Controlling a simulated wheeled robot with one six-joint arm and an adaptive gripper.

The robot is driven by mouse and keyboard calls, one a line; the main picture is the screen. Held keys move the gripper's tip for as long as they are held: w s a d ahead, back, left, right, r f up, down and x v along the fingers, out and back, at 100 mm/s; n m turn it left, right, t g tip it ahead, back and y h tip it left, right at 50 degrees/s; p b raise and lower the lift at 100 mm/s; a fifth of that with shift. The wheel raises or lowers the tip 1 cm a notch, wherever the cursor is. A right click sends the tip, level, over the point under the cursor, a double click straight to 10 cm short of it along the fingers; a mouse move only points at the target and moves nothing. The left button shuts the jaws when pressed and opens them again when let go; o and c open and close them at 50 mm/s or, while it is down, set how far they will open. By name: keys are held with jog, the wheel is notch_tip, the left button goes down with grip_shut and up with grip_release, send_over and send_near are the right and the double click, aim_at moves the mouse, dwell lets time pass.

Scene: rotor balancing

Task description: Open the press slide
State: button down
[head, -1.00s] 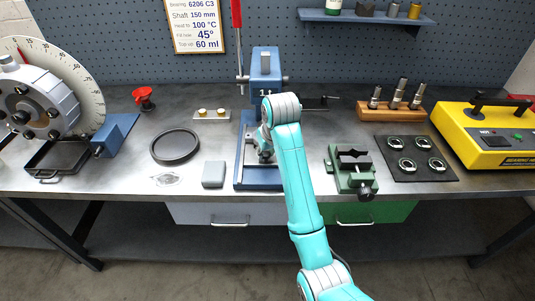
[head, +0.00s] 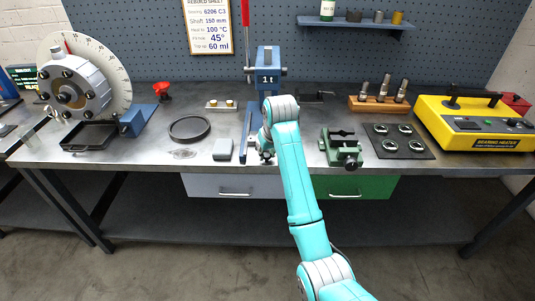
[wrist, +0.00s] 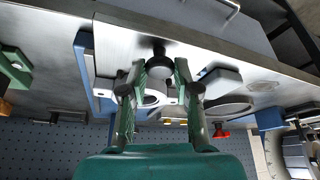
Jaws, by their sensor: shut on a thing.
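The blue arbor press (head: 268,60), marked 1t, stands at the back middle of the bench, with its blue base (head: 247,150) reaching forward. My gripper (wrist: 160,72) is at the front of that base, low over the bench. In the wrist view its two green-padded fingers are closed around a dark round knob (wrist: 160,54), which I take to be the press slide's handle. A pale, round-holed part (wrist: 154,97) shows behind the knob between the fingers. In the head view my arm hides the slide and much of the right side of the base.
A grey block (head: 222,149) and a dark ring (head: 189,129) lie left of the press. A green vise (head: 341,148) stands close on the right, beside a dark mat with several bearings (head: 398,141). The bench's front edge is just below my gripper.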

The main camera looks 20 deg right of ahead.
jog(key=c, duration=0.9)
grip_release()
jog(key=shift+o, duration=0.2)
jog(key=shift+r, duration=0.1)
jog(key=v, duration=0.7)
jog(key=shift+r, duration=0.15)
